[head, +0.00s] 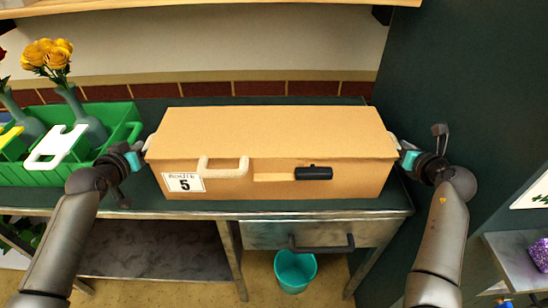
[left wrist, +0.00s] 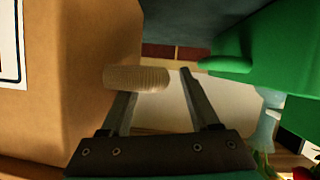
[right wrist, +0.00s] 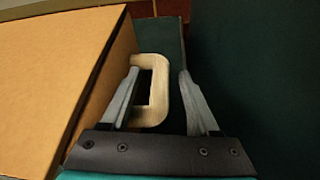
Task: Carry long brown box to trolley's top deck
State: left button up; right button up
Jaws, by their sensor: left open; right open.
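The long brown box (head: 272,135) sits on the dark bench top, with a "5" label, a pale front handle and a black latch on its front. My left gripper (head: 138,158) is at its left end, open; in the left wrist view a ribbed pale handle (left wrist: 137,79) lies at the left finger, partly between the open fingers (left wrist: 160,95). My right gripper (head: 404,157) is at the right end, open; in the right wrist view the pale loop handle (right wrist: 158,92) has its outer bar between the open fingers (right wrist: 155,95). The trolley is not clearly identifiable.
A dark green wall (head: 455,60) rises on the right. Below the bench are a drawer (head: 300,238) and a teal bucket (head: 295,270). A grey surface (head: 510,255) is at lower right.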

pick_arm(q)
jog(key=shift+c, duration=0.4)
pick_arm(e)
jog(key=shift+c, duration=0.4)
pick_arm(q)
grip_shut()
pick_arm(e)
grip_shut()
pick_arm(q)
jog(key=shift+r, duration=0.2)
pick_arm(e)
jog(key=shift+r, duration=0.2)
